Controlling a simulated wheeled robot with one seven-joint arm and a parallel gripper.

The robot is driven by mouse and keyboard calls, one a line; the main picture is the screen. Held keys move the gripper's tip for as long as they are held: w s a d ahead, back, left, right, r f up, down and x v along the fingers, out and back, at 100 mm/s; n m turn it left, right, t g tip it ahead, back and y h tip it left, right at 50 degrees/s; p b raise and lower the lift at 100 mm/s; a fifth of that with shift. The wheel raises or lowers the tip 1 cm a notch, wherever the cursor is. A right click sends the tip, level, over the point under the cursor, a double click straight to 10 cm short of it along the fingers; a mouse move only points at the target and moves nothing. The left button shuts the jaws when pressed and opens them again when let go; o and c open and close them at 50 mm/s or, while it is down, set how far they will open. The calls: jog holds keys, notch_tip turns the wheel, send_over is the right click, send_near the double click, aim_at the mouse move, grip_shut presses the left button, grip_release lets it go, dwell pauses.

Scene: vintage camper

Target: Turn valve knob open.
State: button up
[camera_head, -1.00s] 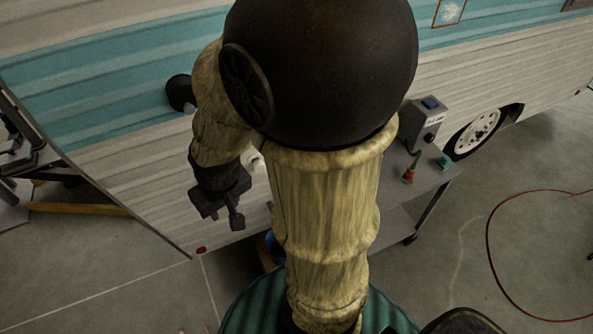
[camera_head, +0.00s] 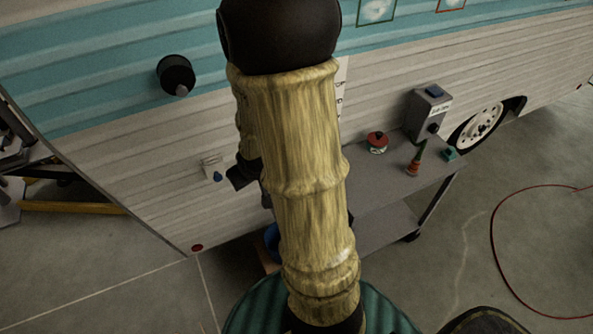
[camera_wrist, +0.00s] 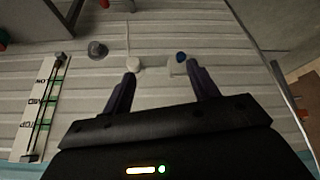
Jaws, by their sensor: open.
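My gripper (camera_wrist: 163,73) is open and empty, its two dark fingers pointing at the camper's ribbed white side. In the wrist view, a small white plate with a blue knob (camera_wrist: 181,57) lies just past the right fingertip. A round white fitting (camera_wrist: 134,63) with a thin line is beside the left fingertip. A grey round knob (camera_wrist: 97,49) is further left. I cannot tell which of these is the valve knob. The blue knob also shows in the head view (camera_head: 217,175), left of my gripper's dark edge (camera_head: 242,174); my arm hides most of the gripper there.
A grey cart (camera_head: 395,180) stands right of my arm, with a red-topped item (camera_head: 377,142), a screwdriver-like tool (camera_head: 415,160) and a grey switch box (camera_head: 428,112). A black round fitting (camera_head: 176,75) juts from the camper. A white labelled panel (camera_wrist: 43,110) is at left.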

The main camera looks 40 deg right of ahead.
jog(key=d+f+m+t+h+b, duration=0.1)
jog(key=d+f+t+b, duration=0.3)
jog(key=d+f+b, duration=0.5)
jog(key=d+f+m+t+b, duration=0.2)
jog(key=d+f+t+b, duration=0.2)
jog(key=d+f, duration=0.55)
jog(key=s+d+f+m+t+h+b, duration=0.1)
jog(key=s+f+m+t+h+b, duration=0.1)
jog(key=s+f+t+h+b, duration=0.1)
jog(key=shift+s+f+m, duration=0.3)
jog(key=shift+s+f, duration=0.3)
jog(key=shift+s, duration=0.65)
jog(key=shift+w+d+f+b, duration=0.1)
jog(key=shift+f+b, duration=0.05)
jog(key=shift+b, duration=0.45)
jog(key=b+x, duration=0.2)
jog(key=b, duration=0.4)
jog(key=shift+w+f+b, duration=0.15)
jog(key=shift+b, duration=0.15)
jog(key=shift+w+b, duration=0.2)
jog(key=shift+b, duration=0.7)
